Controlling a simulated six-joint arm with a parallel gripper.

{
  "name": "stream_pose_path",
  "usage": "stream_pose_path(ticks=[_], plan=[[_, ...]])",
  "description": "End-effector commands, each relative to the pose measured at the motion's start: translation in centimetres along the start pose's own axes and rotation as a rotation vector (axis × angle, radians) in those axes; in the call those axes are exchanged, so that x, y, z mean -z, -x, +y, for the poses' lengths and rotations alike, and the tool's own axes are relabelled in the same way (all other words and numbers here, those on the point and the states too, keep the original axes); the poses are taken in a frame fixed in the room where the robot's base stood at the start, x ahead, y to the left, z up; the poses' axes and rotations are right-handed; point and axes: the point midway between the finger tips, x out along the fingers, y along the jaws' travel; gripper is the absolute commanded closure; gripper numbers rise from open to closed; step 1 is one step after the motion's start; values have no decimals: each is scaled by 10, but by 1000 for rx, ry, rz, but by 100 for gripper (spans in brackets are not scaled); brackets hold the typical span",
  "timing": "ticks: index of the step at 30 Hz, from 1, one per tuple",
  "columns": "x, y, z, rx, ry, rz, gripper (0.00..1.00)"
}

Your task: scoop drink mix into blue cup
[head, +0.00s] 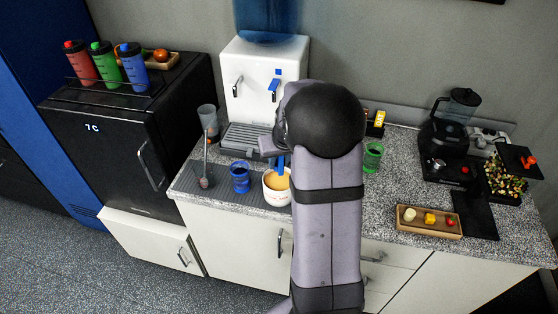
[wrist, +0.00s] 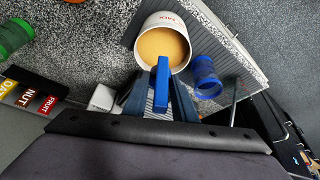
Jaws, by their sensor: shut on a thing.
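The white tub of drink mix (head: 276,198) stands near the counter's front edge, full of tan powder; in the wrist view it (wrist: 180,23) reads "MIX". My gripper (head: 281,156) is above the tub's back side, shut on the blue scoop (wrist: 161,88). The scoop's handle points down to the tub's near rim in the wrist view; its bowl cannot be seen clearly. The blue cup (head: 240,178) stands upright just left of the tub in the head view, and right of it in the wrist view (wrist: 207,78). The cup's contents are not clear.
A grey ribbed mat (head: 202,180) lies under the cup. A tall stirrer (head: 205,170) stands left of the cup. The water dispenser (head: 262,80) stands behind. A green cup (head: 372,157) and a wooden tray (head: 429,221) are to the right, with bare counter between them.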

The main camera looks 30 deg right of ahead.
Motion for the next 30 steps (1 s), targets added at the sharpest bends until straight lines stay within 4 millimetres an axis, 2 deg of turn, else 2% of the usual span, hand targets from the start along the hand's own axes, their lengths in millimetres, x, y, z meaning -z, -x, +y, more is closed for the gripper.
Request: stream_pose_path(ticks=[21,30], plan=[[-28,-66,0,0,-1,-1,96],[-34,-81,0,0,-1,0,96]])
